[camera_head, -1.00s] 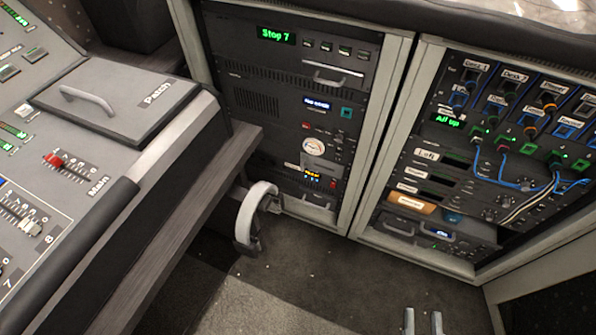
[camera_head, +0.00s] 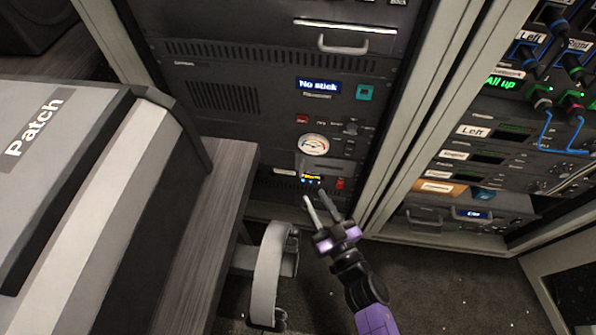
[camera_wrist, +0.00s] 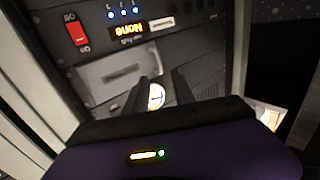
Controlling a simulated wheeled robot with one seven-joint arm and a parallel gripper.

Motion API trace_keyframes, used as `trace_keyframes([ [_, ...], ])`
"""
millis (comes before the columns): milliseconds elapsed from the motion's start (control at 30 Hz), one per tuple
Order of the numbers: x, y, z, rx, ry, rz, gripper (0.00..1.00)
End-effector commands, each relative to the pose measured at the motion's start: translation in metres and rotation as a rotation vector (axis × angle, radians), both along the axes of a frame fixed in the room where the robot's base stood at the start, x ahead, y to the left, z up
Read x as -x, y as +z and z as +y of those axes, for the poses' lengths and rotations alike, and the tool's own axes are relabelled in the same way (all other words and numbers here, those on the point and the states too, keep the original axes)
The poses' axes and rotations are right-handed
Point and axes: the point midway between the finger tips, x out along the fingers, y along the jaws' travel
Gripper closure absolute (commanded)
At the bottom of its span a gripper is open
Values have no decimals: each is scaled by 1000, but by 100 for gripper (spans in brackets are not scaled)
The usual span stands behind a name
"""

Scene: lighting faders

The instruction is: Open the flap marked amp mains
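A grey flap-like plate (camera_head: 318,164) sits low in the left rack, just below a round meter (camera_head: 313,145) and above an amber display (camera_head: 311,177). It looks shut, and I cannot read "amp mains" on it. It also shows in the wrist view (camera_wrist: 112,75), which sees the rack upside down. My gripper (camera_head: 315,197) is in front of the lower left rack, below the plate in the head view. Its two dark fingers stand apart with nothing between them. In the wrist view the fingers (camera_wrist: 159,80) point at the rack beside the plate, partly covering the panel behind.
A red rocker switch (camera_head: 340,184) sits beside the amber display, and shows large in the wrist view (camera_wrist: 76,30). A pale curved armrest-like piece (camera_head: 268,275) stands left of my arm. The desk edge (camera_head: 222,190) is further left. A pale rack post (camera_head: 405,150) rises to the right.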

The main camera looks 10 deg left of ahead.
Motion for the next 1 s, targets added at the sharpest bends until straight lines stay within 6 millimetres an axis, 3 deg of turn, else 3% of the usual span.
trace_keyframes([
  [600,-62,-1,38,-10,-1,4,69],
  [967,-66,0,41,-9,-2,4,69],
  [1000,-66,0,41,-9,-2,4,77],
])
